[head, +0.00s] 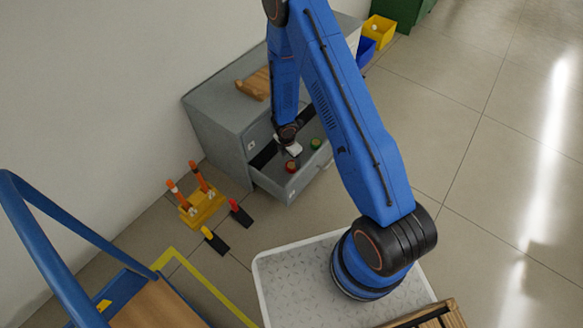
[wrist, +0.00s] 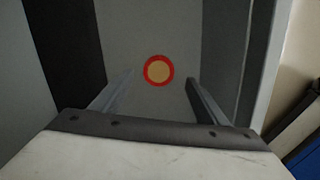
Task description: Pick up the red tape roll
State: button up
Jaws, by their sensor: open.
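The red tape roll (head: 291,166) lies in the open drawer of a grey cabinet. In the wrist view the red tape roll (wrist: 159,70) is a red ring with a tan middle, lying flat on the grey drawer floor. My gripper (head: 294,150) is just above it in the head view, over the drawer. In the wrist view my gripper (wrist: 160,80) is open, with one finger on each side of the roll in the picture. Nothing is between the fingers that I can see to be touched or held.
A green roll (head: 315,143) lies in the same drawer (head: 293,189), farther right. The grey cabinet (head: 222,122) bears wooden pieces (head: 254,84) on top. An orange-and-yellow rack (head: 202,208) stands on the floor to the left. Drawer walls are close around my gripper.

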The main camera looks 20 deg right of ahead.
aim_at(291, 165)
jog(key=shift+w+d+f, duration=0.1)
jog(key=shift+f, duration=1.1)
jog(key=shift+w+d+f, duration=0.1)
jog(key=shift+f, duration=1.05)
jog(key=c, duration=1.2)
jog(key=shift+o, duration=0.2)
jog(key=shift+r, duration=0.15)
notch_tip(291, 165, up, 10)
